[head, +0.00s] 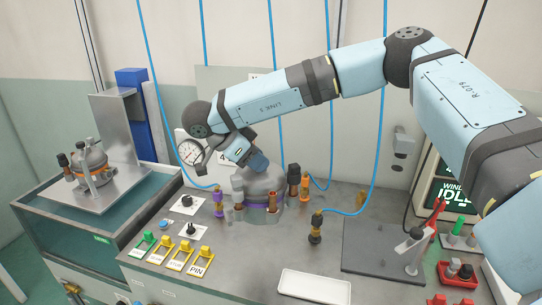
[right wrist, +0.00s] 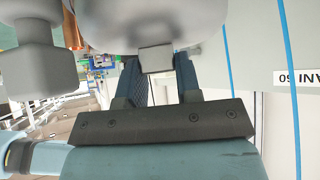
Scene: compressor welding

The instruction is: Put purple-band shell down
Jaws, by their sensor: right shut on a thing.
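The purple-band shell (head: 264,184) is a grey rounded dome with a purple band low on it, in the middle of the head view. It is upright at the grey bench top (head: 330,230), among hose fittings; I cannot tell whether its base touches the bench. My right gripper (head: 258,163) is above it, shut on its top. In the right wrist view the grey shell (right wrist: 150,18) fills the top, with the dark fingers of my right gripper (right wrist: 158,78) at a small block on it. My left gripper is not in view.
Another shell with an orange band (head: 92,165) sits on a metal plate at the left. Hose fittings (head: 316,226) with blue hoses stand around the middle. Coloured switches (head: 180,254) line the front left. A white tray (head: 314,287) and a dark plate (head: 375,250) lie at right.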

